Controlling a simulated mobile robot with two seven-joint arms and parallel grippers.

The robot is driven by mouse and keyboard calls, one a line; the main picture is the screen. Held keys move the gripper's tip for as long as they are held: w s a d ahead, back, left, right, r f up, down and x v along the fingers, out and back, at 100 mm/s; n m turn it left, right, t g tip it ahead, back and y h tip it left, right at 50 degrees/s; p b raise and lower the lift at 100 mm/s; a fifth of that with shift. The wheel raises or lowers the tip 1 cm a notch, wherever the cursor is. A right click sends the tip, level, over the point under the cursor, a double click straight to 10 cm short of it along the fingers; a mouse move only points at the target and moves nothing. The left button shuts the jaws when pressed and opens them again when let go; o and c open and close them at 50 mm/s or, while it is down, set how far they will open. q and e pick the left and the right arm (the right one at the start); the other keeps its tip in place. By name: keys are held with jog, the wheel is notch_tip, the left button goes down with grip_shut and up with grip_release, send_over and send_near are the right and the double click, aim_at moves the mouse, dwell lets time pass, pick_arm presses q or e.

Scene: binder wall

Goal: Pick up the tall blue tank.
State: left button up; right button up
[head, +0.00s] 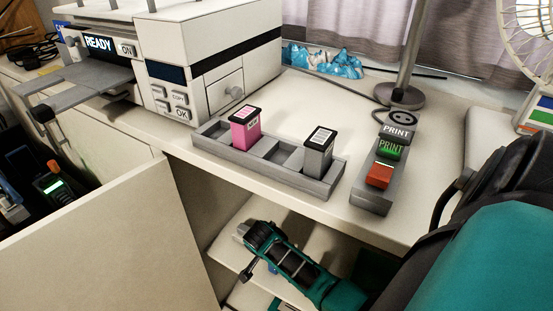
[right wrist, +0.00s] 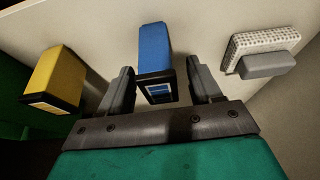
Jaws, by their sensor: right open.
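The tall blue tank (right wrist: 155,50) shows in the right wrist view, with a dark frame and a pale label at its near end. My right gripper (right wrist: 161,78) is open, with one finger on each side of that near end. Gaps show between the tank and both fingers. In the head view my right gripper (head: 252,252) reaches into the open cabinet under the counter. A small blue patch (head: 271,268) shows beside it, mostly hidden, and I cannot tell if it is the tank. My left gripper is not in view.
A yellow tank (right wrist: 55,78) stands left of the blue one, and a speckled grey-white block (right wrist: 262,45) lies to the right. Above, a grey tray (head: 262,160) holds pink and grey cartridges, beside a printer (head: 225,60). The open cabinet door (head: 110,240) borders the left.

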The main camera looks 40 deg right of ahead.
jog(key=c, duration=1.1)
